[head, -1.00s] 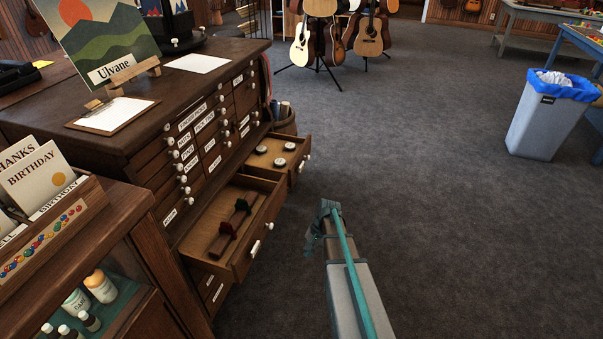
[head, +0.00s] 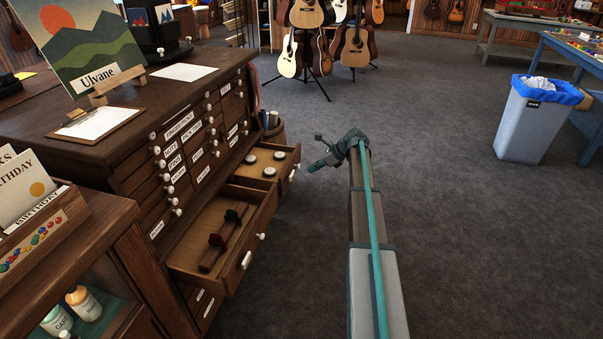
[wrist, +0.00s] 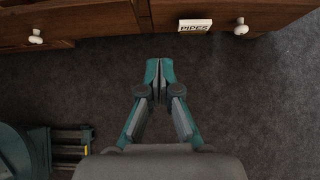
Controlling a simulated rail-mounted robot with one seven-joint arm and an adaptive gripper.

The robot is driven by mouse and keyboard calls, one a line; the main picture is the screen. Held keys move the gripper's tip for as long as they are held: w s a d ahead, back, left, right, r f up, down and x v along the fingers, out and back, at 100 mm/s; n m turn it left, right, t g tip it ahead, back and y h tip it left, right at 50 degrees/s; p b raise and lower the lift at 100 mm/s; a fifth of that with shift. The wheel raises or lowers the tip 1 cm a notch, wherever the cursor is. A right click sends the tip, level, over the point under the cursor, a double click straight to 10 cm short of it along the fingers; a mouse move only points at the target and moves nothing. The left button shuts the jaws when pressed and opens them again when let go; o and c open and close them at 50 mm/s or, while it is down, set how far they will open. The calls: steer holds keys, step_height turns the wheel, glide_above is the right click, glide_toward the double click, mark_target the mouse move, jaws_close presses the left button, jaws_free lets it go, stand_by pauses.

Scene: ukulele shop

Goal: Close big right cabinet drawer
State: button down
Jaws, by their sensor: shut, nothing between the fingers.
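The cabinet (head: 215,85) stands at left in the head view with two lower drawers pulled out. The nearer open drawer (head: 235,275) holds a dark wooden bar with red and green pieces. My gripper (head: 314,163) is just off the front of the right-hand drawer, apart from it, over the floor. In the wrist view its fingers (wrist: 160,68) are together and empty, below wooden fronts with white knobs and a "PIPES" label (wrist: 195,25). I cannot tell which drawer bears that label.
A card counter (head: 85,235) stands at the near left. Guitars on a stand (head: 320,45) are at the back. A grey bin with a blue liner (head: 535,120) stands at right. The carpet between cabinet and bin is clear.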

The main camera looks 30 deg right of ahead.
mark_target(283, 180)
steer(key=x, duration=0.3)
steer(key=r+x, duration=0.1)
steer(key=x, duration=0.3)
steer(key=w+a+x, duration=0.1)
steer(key=x, duration=0.3)
steer(key=shift+w+a, duration=0.45)
steer(key=shift+a, duration=0.1)
